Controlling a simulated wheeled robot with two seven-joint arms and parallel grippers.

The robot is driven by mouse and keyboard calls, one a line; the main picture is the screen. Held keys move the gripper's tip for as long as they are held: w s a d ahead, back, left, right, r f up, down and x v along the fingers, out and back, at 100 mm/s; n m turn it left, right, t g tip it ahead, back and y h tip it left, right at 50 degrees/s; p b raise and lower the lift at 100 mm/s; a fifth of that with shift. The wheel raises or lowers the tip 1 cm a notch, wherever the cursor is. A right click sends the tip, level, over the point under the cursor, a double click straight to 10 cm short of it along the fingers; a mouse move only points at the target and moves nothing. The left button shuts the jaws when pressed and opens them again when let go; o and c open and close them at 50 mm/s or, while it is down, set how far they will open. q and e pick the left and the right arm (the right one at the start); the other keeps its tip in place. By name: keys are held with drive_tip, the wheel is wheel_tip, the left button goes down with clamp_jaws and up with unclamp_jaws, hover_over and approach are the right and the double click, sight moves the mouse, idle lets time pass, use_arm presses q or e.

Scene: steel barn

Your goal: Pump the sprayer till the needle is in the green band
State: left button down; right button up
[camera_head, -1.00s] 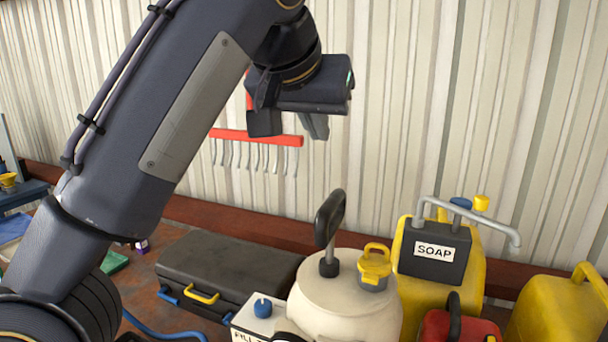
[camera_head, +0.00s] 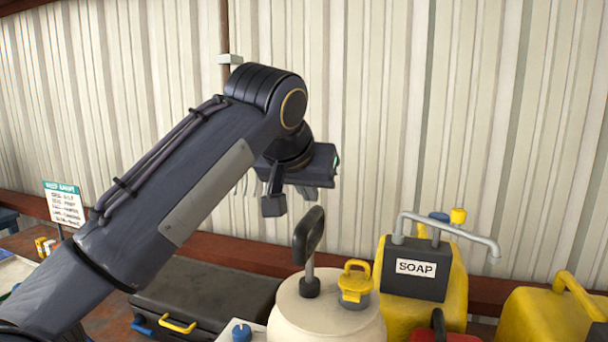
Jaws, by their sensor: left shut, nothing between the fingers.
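The sprayer is a cream tank (camera_head: 325,318) at the bottom centre, cut off by the lower edge. Its black pump handle (camera_head: 309,233) stands upright, with a short length of rod showing above the collar. A yellow cap (camera_head: 356,281) with a loop sits beside it on the tank top. No gauge, needle or green band shows. My left gripper (camera_head: 288,203) points down, shut and empty, just left of and slightly above the handle's top. I cannot tell how far it is from the handle in depth. My right gripper is out of view.
A yellow SOAP container (camera_head: 430,310) with a grey spray bar (camera_head: 452,228) stands right of the tank. Another yellow can (camera_head: 545,318) is farther right. A black case (camera_head: 205,300) lies left of the tank. A corrugated wall (camera_head: 420,120) closes the back.

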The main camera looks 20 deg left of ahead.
sight(308, 244)
use_arm(q)
drive_tip(key=shift+f, duration=0.9)
drive_tip(key=shift+s, duration=0.1)
wheel_tip(308, 244, down, 6)
drive_tip(key=b, duration=0.4)
drive_tip(key=shift+f+b, duration=0.2)
drive_tip(key=shift+b, duration=0.15)
drive_tip(key=shift+f, duration=0.2)
